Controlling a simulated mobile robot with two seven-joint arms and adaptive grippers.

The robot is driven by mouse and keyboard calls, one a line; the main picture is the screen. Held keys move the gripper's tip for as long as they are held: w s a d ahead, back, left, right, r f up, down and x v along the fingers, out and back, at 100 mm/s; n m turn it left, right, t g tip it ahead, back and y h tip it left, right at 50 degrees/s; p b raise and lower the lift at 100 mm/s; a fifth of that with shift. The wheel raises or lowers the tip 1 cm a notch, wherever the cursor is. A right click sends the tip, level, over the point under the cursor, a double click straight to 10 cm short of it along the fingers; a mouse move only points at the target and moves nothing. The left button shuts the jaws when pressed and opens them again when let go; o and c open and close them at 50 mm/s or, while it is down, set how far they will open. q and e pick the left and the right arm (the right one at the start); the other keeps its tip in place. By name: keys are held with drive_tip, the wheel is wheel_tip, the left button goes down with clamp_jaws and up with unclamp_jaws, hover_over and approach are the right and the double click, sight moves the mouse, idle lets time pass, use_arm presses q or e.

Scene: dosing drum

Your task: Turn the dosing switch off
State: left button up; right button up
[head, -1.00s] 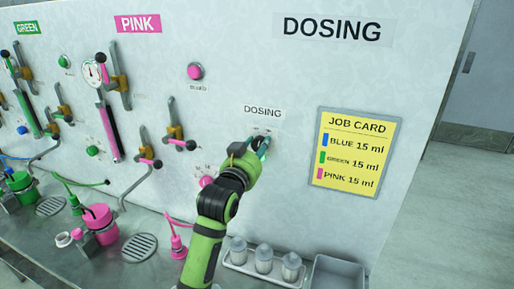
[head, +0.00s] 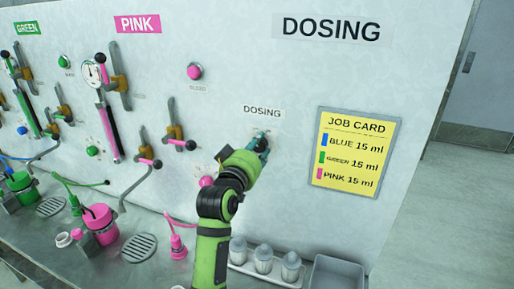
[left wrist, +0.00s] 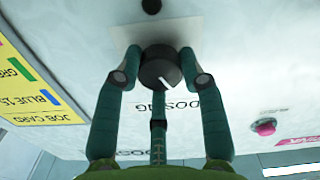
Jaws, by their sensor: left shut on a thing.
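The dosing switch (head: 262,134) is a dark round knob on the white wall panel, under the small DOSING label (head: 262,112). In the left wrist view the knob (left wrist: 158,66) shows from the front, with a white pointer line slanting toward the lower right of that picture. My left gripper (head: 261,147) is at the switch, its teal fingers reaching to the wall. In the left wrist view the fingers of the gripper (left wrist: 160,72) are on both sides of the knob, shut on it. In the head view the fingers partly hide the switch. My right gripper is not in view.
A yellow job card (head: 353,153) hangs right of the switch. A pink button (head: 194,72) and a black-knobbed lever (head: 190,145) are to the left. Below stand several bottles in a tray (head: 238,267) and a grey bin (head: 336,264). The wall around the switch is mostly clear.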

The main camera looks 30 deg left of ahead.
use_arm(q)
drive_tip(key=shift+r, duration=0.45)
drive_tip(key=o, duration=1.1)
drive_tip(key=shift+c, duration=0.2)
drive_tip(key=shift+o, duration=0.4)
drive_tip(key=shift+f, duration=0.25)
drive_tip(key=shift+s, duration=0.2)
drive_tip(key=v, duration=0.7)
